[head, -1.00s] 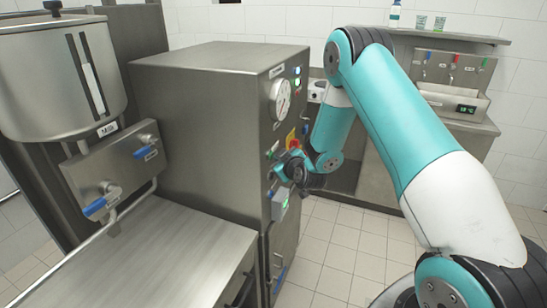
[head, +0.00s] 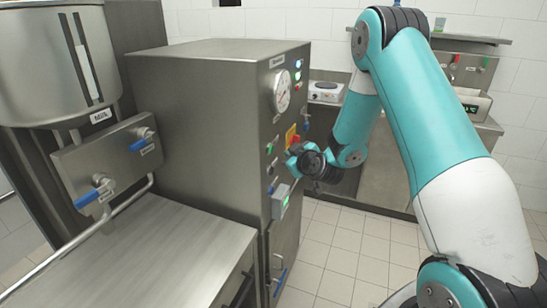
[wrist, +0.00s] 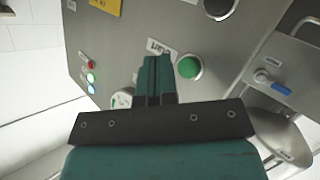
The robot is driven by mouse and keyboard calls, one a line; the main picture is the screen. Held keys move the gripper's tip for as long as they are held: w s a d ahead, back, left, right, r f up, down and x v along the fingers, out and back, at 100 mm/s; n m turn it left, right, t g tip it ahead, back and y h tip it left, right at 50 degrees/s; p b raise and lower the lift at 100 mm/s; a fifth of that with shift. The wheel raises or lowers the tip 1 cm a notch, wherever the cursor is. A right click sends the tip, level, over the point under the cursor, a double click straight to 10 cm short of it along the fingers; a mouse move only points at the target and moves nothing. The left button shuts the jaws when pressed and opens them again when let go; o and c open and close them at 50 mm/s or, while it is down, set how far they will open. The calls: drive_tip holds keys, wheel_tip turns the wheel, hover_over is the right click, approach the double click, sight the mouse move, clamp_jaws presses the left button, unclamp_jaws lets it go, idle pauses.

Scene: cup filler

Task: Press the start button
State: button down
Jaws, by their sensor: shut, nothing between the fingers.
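In the head view the green button (head: 270,148) is a small spot on the machine's front face. My gripper (wrist: 157,62) is shut and empty, with its tips pointing at the panel, left of the button. In the head view my gripper (head: 291,160) is close to the panel. I cannot tell whether the tips touch it.
A milk tank (head: 50,60) with blue-handled valves stands left, behind a bare steel counter (head: 140,255).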

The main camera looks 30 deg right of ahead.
drive_tip(key=s+d+b, duration=0.2)
drive_tip(key=s+b, duration=0.1)
drive_tip(key=b, duration=0.1)
drive_tip(key=shift+d, duration=0.15)
idle(0.9)
drive_tip(key=s+a+r+n+g+y, duration=0.15)
drive_tip(key=s+a, duration=0.25)
drive_tip(key=a, duration=0.4)
drive_tip(key=s+a+r+g+y, duration=0.3)
drive_tip(key=s+a, duration=0.1)
drive_tip(key=a, duration=0.4)
drive_tip(key=s+a+r+n+g+y, duration=0.1)
drive_tip(key=s+a+r+g+y, duration=0.25)
drive_tip(key=a, duration=0.45)
drive_tip(key=s+a+r+g+h, duration=0.1)
drive_tip(key=s+a+g, duration=0.1)
drive_tip(key=s, duration=0.9)
drive_tip(key=s+a+g+h, duration=0.1)
drive_tip(key=s+g, duration=0.3)
drive_tip(key=s, duration=0.6)
drive_tip(key=shift+s+a+r+g+h, duration=0.3)
drive_tip(key=shift+s+a+r, duration=0.05)
drive_tip(key=shift+s+a, duration=0.1)
